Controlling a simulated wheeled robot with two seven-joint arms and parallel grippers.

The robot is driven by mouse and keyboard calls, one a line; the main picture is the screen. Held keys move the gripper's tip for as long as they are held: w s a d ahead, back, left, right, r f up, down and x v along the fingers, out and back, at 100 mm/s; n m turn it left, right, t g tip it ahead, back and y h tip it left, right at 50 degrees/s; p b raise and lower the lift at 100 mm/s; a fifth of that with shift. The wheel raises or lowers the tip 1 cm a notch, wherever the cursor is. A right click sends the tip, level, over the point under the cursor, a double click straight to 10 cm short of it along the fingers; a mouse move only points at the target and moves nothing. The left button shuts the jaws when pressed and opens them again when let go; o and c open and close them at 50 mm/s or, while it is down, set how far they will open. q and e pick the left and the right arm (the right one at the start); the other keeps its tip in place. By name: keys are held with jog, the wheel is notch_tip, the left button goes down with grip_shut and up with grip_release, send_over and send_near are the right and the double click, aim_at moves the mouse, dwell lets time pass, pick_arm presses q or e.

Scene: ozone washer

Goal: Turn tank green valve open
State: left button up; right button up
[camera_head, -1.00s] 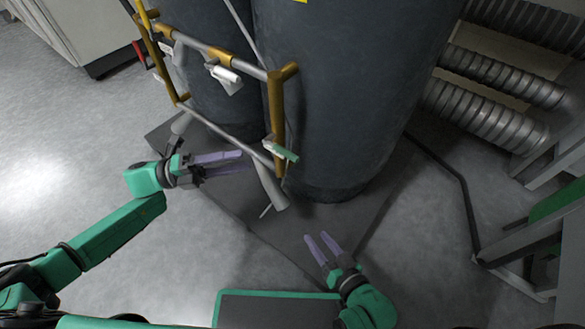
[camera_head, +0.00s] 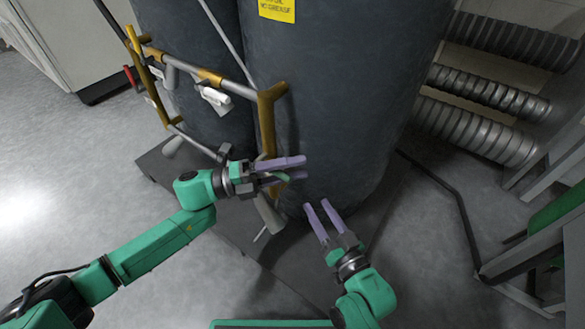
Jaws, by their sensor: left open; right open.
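The green valve handle (camera_head: 273,181) sits low on the pipe frame in front of the dark tank (camera_head: 340,90). It is mostly hidden by my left gripper (camera_head: 290,168), whose purple fingers lie over and around it. The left gripper is open; I cannot tell whether its fingers touch the handle. My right gripper (camera_head: 322,213) is open and empty, lower and to the right, with its fingers pointing up toward the tank's base.
Brass and grey pipes (camera_head: 267,120) with a white-handled valve (camera_head: 214,98) stand before the tanks. A dark base plate (camera_head: 160,168) lies beneath. Corrugated hoses (camera_head: 480,130) and a grey frame (camera_head: 530,255) are at the right. Floor at the left (camera_head: 60,150) is clear.

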pick_arm(q)
grip_shut()
dwell(1.4)
